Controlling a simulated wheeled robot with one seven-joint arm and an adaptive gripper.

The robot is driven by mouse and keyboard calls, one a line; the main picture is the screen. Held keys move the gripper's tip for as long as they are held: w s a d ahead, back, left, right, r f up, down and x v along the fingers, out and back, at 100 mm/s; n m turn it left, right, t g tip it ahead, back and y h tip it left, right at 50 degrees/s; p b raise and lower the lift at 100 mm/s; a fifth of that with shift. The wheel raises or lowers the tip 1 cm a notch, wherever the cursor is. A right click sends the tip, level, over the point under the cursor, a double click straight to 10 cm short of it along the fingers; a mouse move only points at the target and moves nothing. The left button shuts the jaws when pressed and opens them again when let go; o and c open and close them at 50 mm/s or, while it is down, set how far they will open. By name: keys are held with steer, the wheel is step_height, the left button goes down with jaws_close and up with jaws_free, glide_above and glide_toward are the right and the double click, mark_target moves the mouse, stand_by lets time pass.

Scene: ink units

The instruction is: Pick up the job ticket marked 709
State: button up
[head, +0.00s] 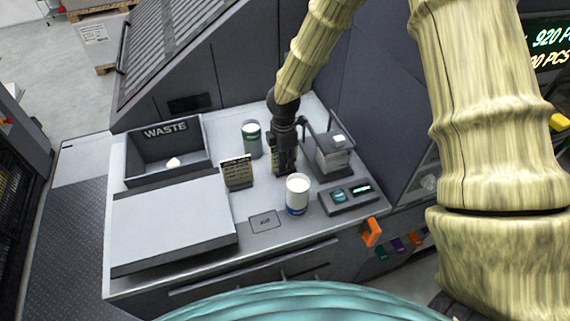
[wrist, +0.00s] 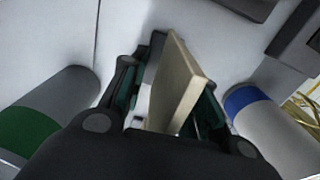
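Two upright job tickets stand on the bench; their numbers are too small to read. One ticket (head: 237,173), dark with pale print, stands clear, left of my gripper. My gripper (head: 284,160) points down over the other ticket, which is mostly hidden behind it in the head view. In the wrist view this ticket (wrist: 176,85) is a thick tan board seen edge-on, standing between the two fingers of my gripper (wrist: 172,90). Gaps show beside the board, so the fingers look open around it.
A green-banded can (head: 252,140) and a blue-banded can (head: 297,196) stand close on either side of my gripper. A waste bin (head: 128,166), a flat grey cover (head: 172,224), a scale-like device (head: 349,197) and a clear-walled holder (head: 333,157) share the bench.

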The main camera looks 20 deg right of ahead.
steer(key=shift+c, duration=0.2)
jaws_close()
